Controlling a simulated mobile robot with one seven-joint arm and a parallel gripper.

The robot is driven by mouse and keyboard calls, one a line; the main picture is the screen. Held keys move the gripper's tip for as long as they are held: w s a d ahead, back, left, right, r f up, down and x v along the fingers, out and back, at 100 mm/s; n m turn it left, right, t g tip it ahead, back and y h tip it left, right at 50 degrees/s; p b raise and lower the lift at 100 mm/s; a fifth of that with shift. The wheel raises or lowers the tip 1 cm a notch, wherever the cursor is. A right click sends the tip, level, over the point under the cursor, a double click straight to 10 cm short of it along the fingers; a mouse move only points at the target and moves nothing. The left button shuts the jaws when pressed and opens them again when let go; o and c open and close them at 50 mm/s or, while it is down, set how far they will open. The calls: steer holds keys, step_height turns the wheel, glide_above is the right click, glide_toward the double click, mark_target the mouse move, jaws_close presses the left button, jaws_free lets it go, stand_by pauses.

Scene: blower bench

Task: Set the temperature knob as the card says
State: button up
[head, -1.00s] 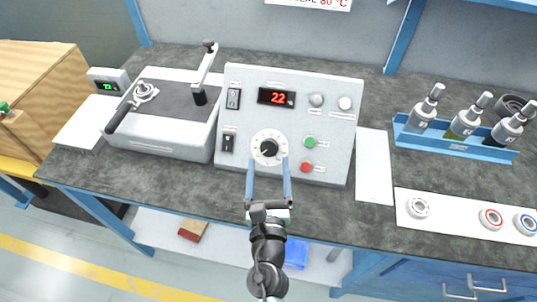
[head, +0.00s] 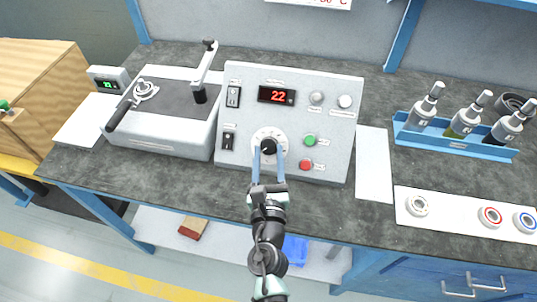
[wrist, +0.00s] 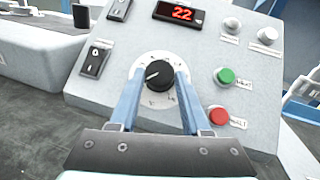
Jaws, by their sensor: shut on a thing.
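The temperature knob (head: 268,146) is black on a white round dial on the control panel's sloped front. In the wrist view, the knob (wrist: 159,75) sits between the blue fingers of my gripper (wrist: 159,82), which is shut on it. My gripper (head: 268,153) also shows in the head view, reaching up from below. A white mark on the knob points to the left. The dial's figures are too small to read. The red display (head: 277,96) reads 22. The card (head: 310,3) on the back wall is mostly cut off at the top edge; "°C" shows.
A green button (head: 310,140) and a red button (head: 305,165) sit right of the knob. Two black rocker switches (wrist: 95,58) are to its left. A lever press (head: 165,110) stands left of the panel, and a blue bottle rack (head: 455,146) stands right.

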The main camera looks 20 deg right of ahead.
jaws_close()
steer(key=shift+a+m, duration=0.1)
steer(key=shift+m, duration=0.3)
steer(key=shift+w+a+m+g+h, duration=0.15)
steer(key=shift+m+g+h, duration=0.1)
steer(key=shift+m+h, duration=0.35)
steer(key=shift+a+m+g+h, duration=0.1)
steer(key=shift+m+g+h, duration=0.15)
steer(key=shift+m+h, duration=0.35)
steer(key=m+g+h, duration=0.1)
steer(key=m+h, duration=0.1)
steer(key=m, duration=0.1)
steer(key=m+g+h, duration=0.1)
steer(key=m, duration=0.1)
steer(key=shift+w+a+g, duration=0.25)
steer(key=shift+g, duration=0.05)
steer(key=m+g, duration=0.1)
steer(key=m, duration=0.1)
steer(key=m+g+h+b, duration=0.1)
steer(key=m, duration=0.1)
steer(key=m+g+h, duration=0.1)
steer(key=m, duration=0.1)
steer(key=shift+w+a+r+g, duration=0.1)
steer(key=shift+w+a+g, duration=0.1)
steer(key=shift+w+g, duration=0.15)
steer(key=shift+r+m+g+h+b, duration=0.1)
steer(key=shift+m+g+h+b, duration=0.3)
steer(key=shift+m+g, duration=1.4)
steer(key=shift+m, duration=0.3)
